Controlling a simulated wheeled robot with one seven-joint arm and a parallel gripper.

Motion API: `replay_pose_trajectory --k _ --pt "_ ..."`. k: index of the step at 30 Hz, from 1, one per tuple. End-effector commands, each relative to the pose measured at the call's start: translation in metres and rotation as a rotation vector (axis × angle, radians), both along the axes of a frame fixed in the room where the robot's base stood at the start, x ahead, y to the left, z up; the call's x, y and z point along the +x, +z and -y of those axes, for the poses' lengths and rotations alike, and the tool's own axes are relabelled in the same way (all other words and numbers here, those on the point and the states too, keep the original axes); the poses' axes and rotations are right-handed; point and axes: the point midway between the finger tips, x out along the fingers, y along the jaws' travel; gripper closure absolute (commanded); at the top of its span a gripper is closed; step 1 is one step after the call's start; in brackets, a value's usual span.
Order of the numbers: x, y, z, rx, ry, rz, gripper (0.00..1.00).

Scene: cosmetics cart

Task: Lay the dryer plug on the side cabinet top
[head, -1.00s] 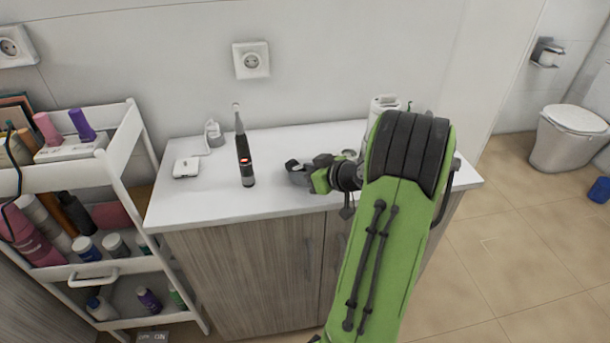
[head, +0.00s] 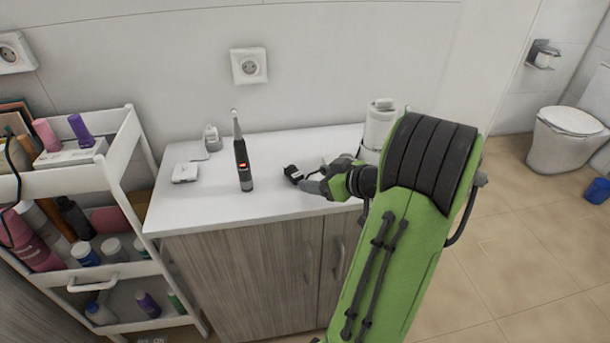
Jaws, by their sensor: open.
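The white side cabinet top (head: 213,205) stands in the middle of the head view, with wood-grain doors below. My gripper (head: 297,175) is open, low over the front middle part of this top, pointing left. A small dark shape shows right at its fingertips; I cannot tell whether it is the dryer plug or part of the fingers. I cannot make out the plug for certain anywhere else. A thin black cord (head: 9,160) hangs over the left side of the cart; where it ends is hidden.
An electric toothbrush (head: 243,165) stands upright left of my gripper. A small white case (head: 185,172) and a small white device (head: 212,138) lie further left. A white cylinder (head: 380,122) stands behind my arm. The white cart (head: 130,150) is at left. Wall sockets (head: 249,65) are above.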

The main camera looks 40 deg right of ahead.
Motion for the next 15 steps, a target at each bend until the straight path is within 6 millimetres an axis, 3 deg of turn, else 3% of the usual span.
replay_pose_trajectory --k 3,7,12,15 --pt "-0.029 0.017 0.002 -0.002 -0.006 0.001 0.34" --pt "-0.048 0.026 0.003 0.000 -0.002 0.000 0.34" --pt "-0.056 0.030 0.002 0.000 0.001 0.000 0.34" --pt "-0.049 0.031 -0.008 0.003 0.023 -0.019 0.34"
